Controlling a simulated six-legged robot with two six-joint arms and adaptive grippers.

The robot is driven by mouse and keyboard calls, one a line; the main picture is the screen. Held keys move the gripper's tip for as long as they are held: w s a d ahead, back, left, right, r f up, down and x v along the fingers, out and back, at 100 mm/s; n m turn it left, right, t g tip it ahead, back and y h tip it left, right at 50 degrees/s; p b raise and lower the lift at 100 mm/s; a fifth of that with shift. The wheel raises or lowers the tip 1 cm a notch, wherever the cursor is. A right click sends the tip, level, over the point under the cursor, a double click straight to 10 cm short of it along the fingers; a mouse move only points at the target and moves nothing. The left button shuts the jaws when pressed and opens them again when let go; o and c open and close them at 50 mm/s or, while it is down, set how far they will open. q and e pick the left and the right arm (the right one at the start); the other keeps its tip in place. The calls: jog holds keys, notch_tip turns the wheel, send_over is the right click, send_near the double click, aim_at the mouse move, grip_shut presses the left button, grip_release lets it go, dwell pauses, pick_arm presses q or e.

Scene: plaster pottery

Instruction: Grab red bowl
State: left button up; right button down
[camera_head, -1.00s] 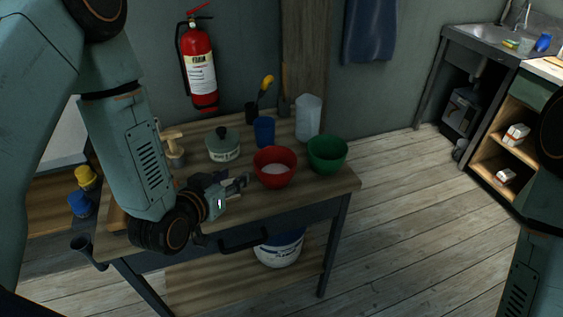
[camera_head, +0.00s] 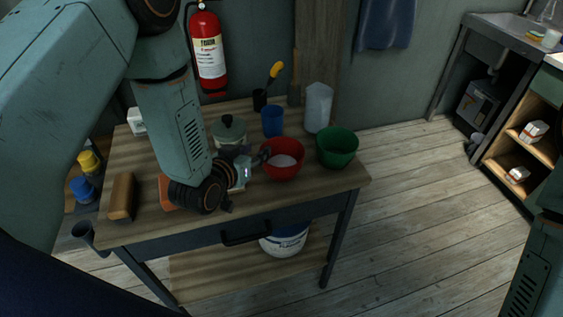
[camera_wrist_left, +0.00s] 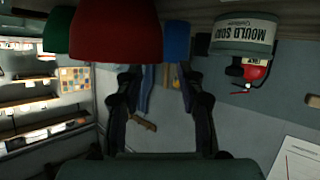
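The red bowl (camera_head: 284,170) stands upright on the wooden table, with pale contents inside. My left gripper (camera_head: 266,156) is at the bowl's left rim, close to it; I cannot tell from the head view if they touch. In the left wrist view, which appears upside down, the red bowl (camera_wrist_left: 115,32) fills the upper left, outside the space between the fingers. The left gripper's two fingers (camera_wrist_left: 156,84) are spread apart with nothing held between them. My right gripper is out of view; only part of the right arm shows at the lower right.
A green bowl (camera_head: 337,148) stands close to the right of the red one. A blue cup (camera_head: 272,121), a clear pitcher (camera_head: 317,108) and a lidded mould soap pot (camera_head: 230,131) stand behind. A brown block (camera_head: 122,197) lies at the table's left. The table's front right is clear.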

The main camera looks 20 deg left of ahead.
pick_arm(q)
jog(key=x, duration=0.4)
jog(key=shift+d+f, duration=0.25)
jog(key=shift+d, duration=0.1)
jog(key=shift+w+a+f, duration=0.1)
jog(key=shift+w+f, duration=0.1)
jog(key=shift+w, duration=0.25)
jog(key=shift+s+r, duration=0.1)
jog(key=shift+s, duration=0.05)
jog(key=shift+c, duration=0.5)
jog(key=c, duration=0.5)
grip_shut()
jog(key=shift+w, duration=0.2)
